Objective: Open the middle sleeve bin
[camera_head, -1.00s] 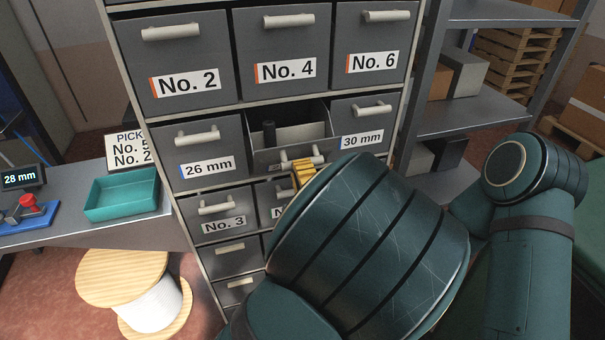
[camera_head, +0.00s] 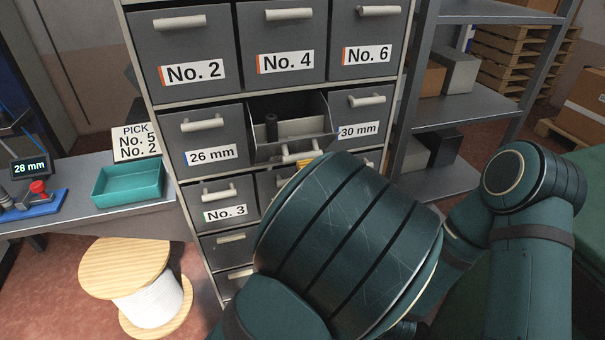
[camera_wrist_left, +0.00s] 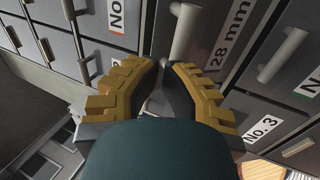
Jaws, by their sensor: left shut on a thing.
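The middle sleeve bin (camera_head: 301,127) sits between the bins marked 26 mm (camera_head: 211,154) and 30 mm (camera_head: 358,130). It is pulled out, its inside showing from above with a dark upright cylinder (camera_head: 271,126) in it. In the left wrist view its front carries the label 28 mm (camera_wrist_left: 230,35). My left gripper (camera_wrist_left: 166,66) is shut on this bin's pale handle (camera_wrist_left: 185,33). In the head view, only a bit of the yellow fingers (camera_head: 306,164) shows at the handle; my arm hides the rest. My right gripper is not in view.
Closed drawers No. 2, No. 4 and No. 6 (camera_head: 365,54) are above, No. 3 (camera_head: 224,213) below. A bench at left holds a teal tray (camera_head: 128,183), a PICK sign (camera_head: 135,142) and a 28 mm display (camera_head: 30,168). A cable spool (camera_head: 148,299) stands on the floor.

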